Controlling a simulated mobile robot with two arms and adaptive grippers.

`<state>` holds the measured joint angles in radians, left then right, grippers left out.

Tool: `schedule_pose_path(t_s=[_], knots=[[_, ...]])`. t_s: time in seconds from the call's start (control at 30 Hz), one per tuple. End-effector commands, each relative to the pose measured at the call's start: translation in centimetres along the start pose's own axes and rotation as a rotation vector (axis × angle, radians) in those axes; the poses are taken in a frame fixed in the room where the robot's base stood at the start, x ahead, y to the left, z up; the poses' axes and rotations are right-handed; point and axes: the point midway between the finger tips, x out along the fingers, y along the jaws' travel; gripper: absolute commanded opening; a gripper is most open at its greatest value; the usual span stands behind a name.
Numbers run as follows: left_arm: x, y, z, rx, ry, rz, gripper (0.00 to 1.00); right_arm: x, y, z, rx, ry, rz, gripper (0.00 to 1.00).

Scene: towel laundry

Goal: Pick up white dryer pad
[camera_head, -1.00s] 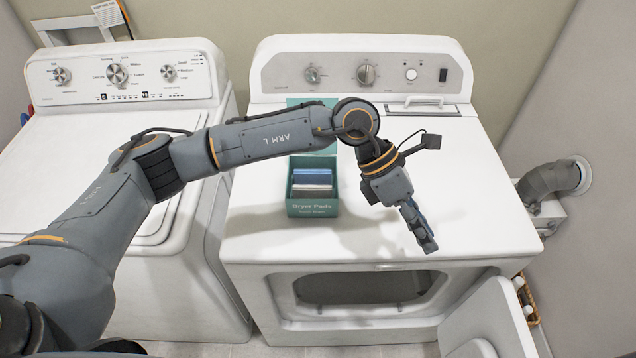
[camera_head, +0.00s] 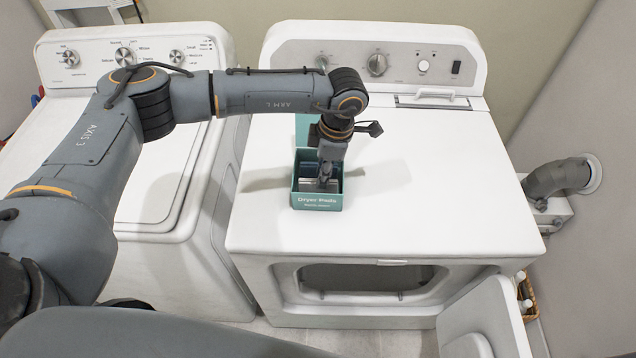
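The teal dryer pads box (camera_head: 317,202) stands open on top of the right-hand machine, the dryer (camera_head: 420,200). My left gripper (camera_head: 324,183) points down into the box from above, its fingertips at the pads. Whether its fingers are open or shut is too small to tell. A whitish-grey pad (camera_head: 312,187) shows low in the box beside the fingers. The blue pads are mostly hidden behind the gripper. My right gripper is not in view.
The washer (camera_head: 150,200) stands at the left, with a gap between the machines. The dryer's front door (camera_head: 490,320) hangs open at the lower right. A grey vent pipe (camera_head: 555,178) meets the right wall. The dryer top right of the box is clear.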

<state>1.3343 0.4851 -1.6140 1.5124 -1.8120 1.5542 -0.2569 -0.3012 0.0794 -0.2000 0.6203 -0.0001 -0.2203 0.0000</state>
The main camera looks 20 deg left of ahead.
Motion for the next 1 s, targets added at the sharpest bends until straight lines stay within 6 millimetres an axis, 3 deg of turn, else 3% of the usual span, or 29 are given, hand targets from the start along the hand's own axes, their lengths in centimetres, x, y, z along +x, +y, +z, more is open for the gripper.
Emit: schedule_pose_path(t_s=[0.3, 0.5, 1.0], knots=[[2.7, -0.2, -0.5, -0.001, 0.001, -0.004, 0.26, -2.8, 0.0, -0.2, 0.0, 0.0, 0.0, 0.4], [5.2, -0.2, -0.4, 0.0, -0.001, -0.002, 0.26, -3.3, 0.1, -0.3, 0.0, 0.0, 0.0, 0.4], [5.6, -0.1, -0.4, 0.0, -0.002, 0.0, 0.26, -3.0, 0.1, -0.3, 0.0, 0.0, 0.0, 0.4]])
